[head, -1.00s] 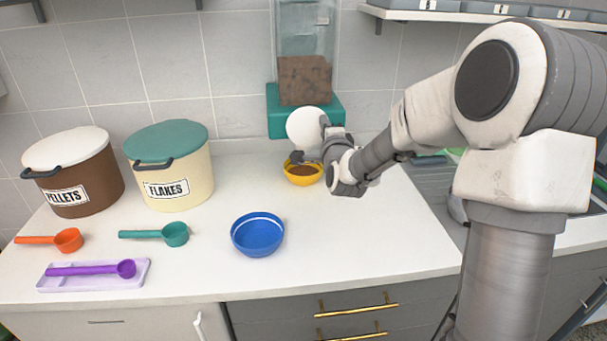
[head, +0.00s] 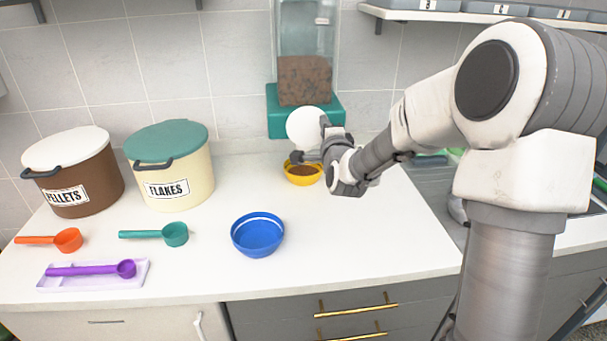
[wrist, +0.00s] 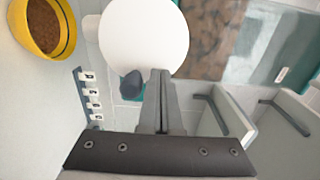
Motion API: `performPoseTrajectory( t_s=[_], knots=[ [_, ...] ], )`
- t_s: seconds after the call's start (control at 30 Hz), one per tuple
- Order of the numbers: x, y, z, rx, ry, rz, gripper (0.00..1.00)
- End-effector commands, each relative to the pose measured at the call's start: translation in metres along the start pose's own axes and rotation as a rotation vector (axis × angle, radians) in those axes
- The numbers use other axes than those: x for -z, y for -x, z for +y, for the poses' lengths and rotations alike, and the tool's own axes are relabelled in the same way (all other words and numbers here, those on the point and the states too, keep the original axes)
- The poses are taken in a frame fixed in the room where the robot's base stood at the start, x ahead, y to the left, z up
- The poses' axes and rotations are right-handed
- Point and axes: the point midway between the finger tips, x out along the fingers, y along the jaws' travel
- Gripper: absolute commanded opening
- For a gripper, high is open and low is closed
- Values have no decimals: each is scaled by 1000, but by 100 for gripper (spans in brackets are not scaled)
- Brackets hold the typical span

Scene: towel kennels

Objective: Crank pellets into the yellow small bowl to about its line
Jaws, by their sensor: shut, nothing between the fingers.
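The yellow small bowl (head: 303,174) stands on the counter below the dispenser and holds brown pellets. The dispenser has a clear hopper (head: 305,35) partly filled with brown pellets and a teal body (head: 279,120). A white round crank disc (head: 306,127) is on its front, with a dark knob (wrist: 132,85) low on it in the wrist view. My gripper (wrist: 161,76) is shut and empty, its fingertips just beside the knob; I cannot tell if they touch.
A blue bowl (head: 257,236) stands at the counter's front middle. At left are a brown pellets bin (head: 92,187), a cream flakes bin (head: 190,188), orange (head: 67,240) and teal (head: 175,234) scoops, and a purple scoop (head: 90,269) on a tray. Counter right of the blue bowl is clear.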

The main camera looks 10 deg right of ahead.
Motion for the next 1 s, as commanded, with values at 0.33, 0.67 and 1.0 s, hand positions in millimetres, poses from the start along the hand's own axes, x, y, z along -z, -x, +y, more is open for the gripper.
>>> performPoseTrajectory(
  t_s=[0.33, 0.67, 1.0],
  knots=[
    [3, 0, 9, 1, 0, 0, 0],
    [5, 0, 10, 0, 0, 0, 0],
    [7, 0, 21, 0, 0, 1, 0]
  ],
)
